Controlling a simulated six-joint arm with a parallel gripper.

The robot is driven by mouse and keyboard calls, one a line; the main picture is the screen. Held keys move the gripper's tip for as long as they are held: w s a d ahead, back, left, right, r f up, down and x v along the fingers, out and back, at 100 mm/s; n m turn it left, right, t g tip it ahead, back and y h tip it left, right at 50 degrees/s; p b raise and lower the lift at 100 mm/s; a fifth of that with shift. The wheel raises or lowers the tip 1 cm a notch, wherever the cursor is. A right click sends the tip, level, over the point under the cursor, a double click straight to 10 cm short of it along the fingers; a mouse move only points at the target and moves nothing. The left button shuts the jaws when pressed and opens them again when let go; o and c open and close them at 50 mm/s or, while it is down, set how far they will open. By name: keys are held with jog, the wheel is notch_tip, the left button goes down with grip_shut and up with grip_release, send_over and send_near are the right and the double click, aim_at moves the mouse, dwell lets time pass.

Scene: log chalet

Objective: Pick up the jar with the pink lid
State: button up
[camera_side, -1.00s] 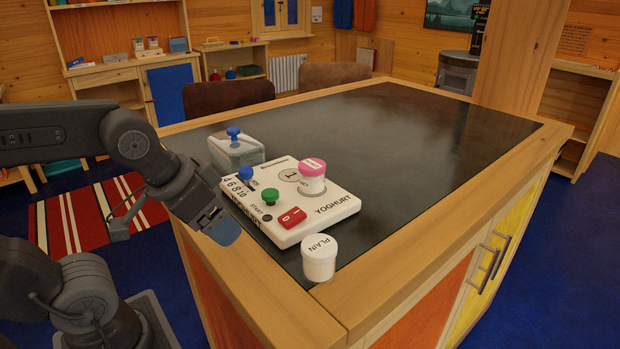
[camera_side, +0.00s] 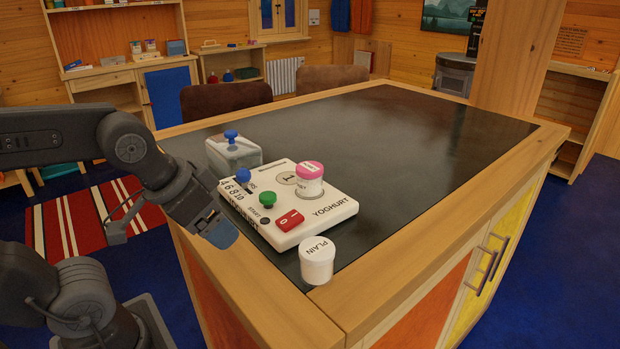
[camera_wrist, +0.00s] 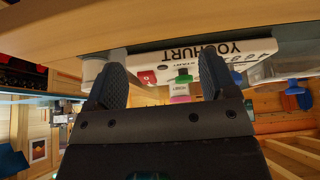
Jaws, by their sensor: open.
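The jar with the pink lid (camera_side: 309,181) stands upright on the round spot of the white yoghurt board (camera_side: 330,209). In the wrist view its pink lid (camera_wrist: 180,99) shows small between my fingers, behind the green knob. My gripper (camera_side: 222,234) is at the board's front left edge, apart from the jar. In the wrist view my gripper (camera_wrist: 160,82) has its two dark fingers spread, with nothing held between them. A white jar marked PLAIN (camera_side: 317,264) stands at the table's near corner, right of my gripper.
The board carries a green knob (camera_side: 268,200), a blue knob (camera_side: 243,176) and a red switch (camera_side: 289,220). A grey box with a blue knob (camera_side: 234,153) stands behind it. The dark tabletop (camera_side: 420,150) is clear to the right and back.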

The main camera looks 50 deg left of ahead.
jog(key=shift+o, duration=0.4)
jog(key=shift+r, duration=0.1)
jog(key=w+r+n+g+y, duration=0.1)
jog(key=w+r+n, duration=0.2)
jog(key=w+r, duration=0.35)
jog(key=n+g+y, duration=0.1)
jog(key=n+y, duration=0.1)
jog(key=n, duration=0.4)
send_near(310, 167)
jog(key=x, duration=1.2)
jog(key=shift+a+f, duration=0.1)
jog(key=shift+f, duration=0.2)
jog(key=shift+c, duration=0.3)
jog(key=c, duration=1)
